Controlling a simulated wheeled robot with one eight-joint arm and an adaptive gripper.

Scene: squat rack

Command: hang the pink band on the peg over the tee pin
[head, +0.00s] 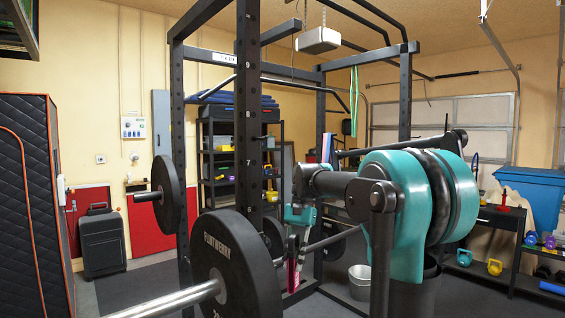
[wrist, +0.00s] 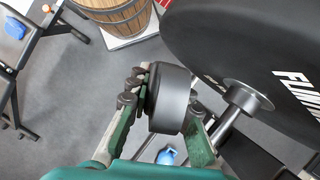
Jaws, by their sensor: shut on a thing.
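My gripper (head: 293,240) is low beside the rack in the head view, pointing down, small and partly hidden. A pink strip, the pink band (head: 292,272), hangs from its fingers, seen nearly edge-on. In the wrist view, the fingers of my gripper (wrist: 168,125) stand either side of a smooth dark cylinder (wrist: 170,98) that hides their tips. No pink shows there, so the grip itself is hidden. I cannot tell which is the tee pin.
A barbell with a large black plate (head: 235,265) stands close to the left of my gripper; the plate (wrist: 260,60) fills the upper right of the wrist view. A green band (head: 354,100) hangs on the rack. A metal bucket (head: 360,282) and a wooden bucket (wrist: 122,18) stand around.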

